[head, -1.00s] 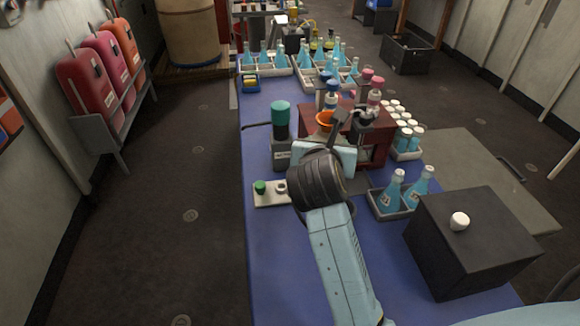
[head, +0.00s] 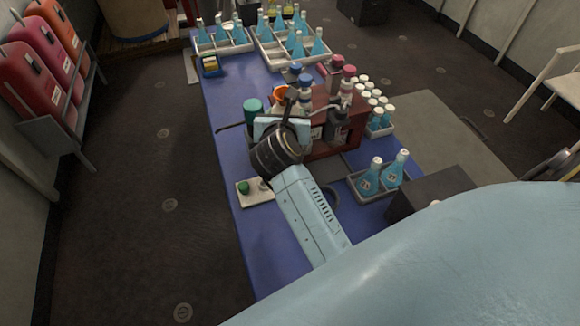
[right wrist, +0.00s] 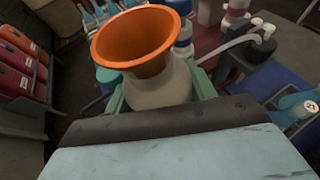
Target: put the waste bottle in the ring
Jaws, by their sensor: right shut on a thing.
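The waste bottle (right wrist: 160,88) is pale and translucent, with a wide orange funnel (right wrist: 135,42) in its neck. My right gripper (right wrist: 158,98) is shut around the bottle's body, green fingers on both sides. In the head view the orange funnel (head: 281,95) shows beyond my right wrist, above the blue bench; the bottle is mostly hidden there. I cannot tell whether its base touches anything. A dark round rim (head: 332,194), perhaps the ring, shows partly behind my forearm on the bench. My left gripper is not in view.
A green-capped bottle (head: 253,110) and a red-brown box (head: 352,128) flank the gripper. A small plate with a green button (head: 244,187) lies nearby. Two blue bottles stand in a grey tray (head: 385,190) beside a dark box (head: 440,185). The bench's near-left surface is clear.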

